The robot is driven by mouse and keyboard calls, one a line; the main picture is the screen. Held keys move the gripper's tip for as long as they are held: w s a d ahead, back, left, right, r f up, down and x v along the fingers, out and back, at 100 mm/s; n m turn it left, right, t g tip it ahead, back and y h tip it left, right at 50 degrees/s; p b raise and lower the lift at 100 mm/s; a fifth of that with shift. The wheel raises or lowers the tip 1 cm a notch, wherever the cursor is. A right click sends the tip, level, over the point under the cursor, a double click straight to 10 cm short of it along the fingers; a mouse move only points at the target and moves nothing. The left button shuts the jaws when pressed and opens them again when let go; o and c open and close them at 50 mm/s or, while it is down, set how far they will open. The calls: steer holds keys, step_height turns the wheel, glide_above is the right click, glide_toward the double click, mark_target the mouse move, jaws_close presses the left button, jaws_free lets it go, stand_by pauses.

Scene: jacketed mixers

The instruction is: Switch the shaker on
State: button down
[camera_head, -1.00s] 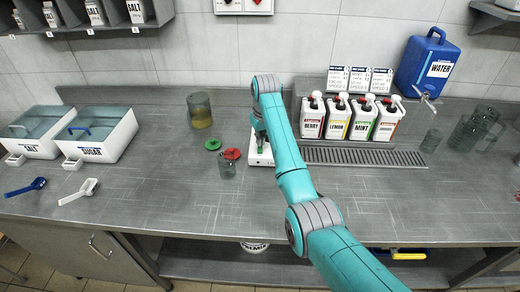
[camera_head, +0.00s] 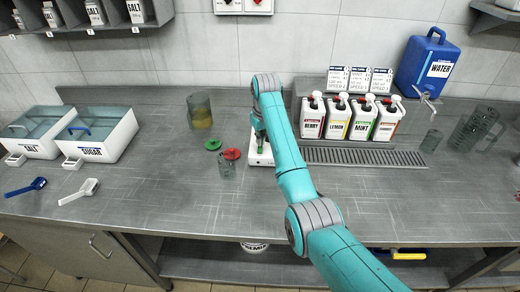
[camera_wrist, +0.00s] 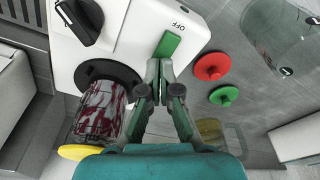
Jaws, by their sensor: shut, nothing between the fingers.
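The white shaker (camera_head: 262,157) stands on the counter, partly hidden behind my arm in the head view. In the wrist view the shaker body (camera_wrist: 142,38) has a green switch (camera_wrist: 168,43) with the word OFF beside it, and a black knob (camera_wrist: 80,22). A clear jar with red streaks (camera_wrist: 98,112) sits at the shaker's round black holder, with a yellow disc (camera_wrist: 80,152) at its end. My gripper (camera_wrist: 160,66) is shut and empty, its tips at the near end of the green switch. I cannot tell whether they touch it.
A red lid (camera_head: 231,154), a green lid (camera_head: 213,144) and a clear glass (camera_head: 227,168) are left of the shaker. A beaker with yellow liquid (camera_head: 200,112) stands behind them. Labelled syrup containers (camera_head: 338,118) stand to the right. The counter's front is mostly clear.

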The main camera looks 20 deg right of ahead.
steer(key=shift+r, duration=2.95)
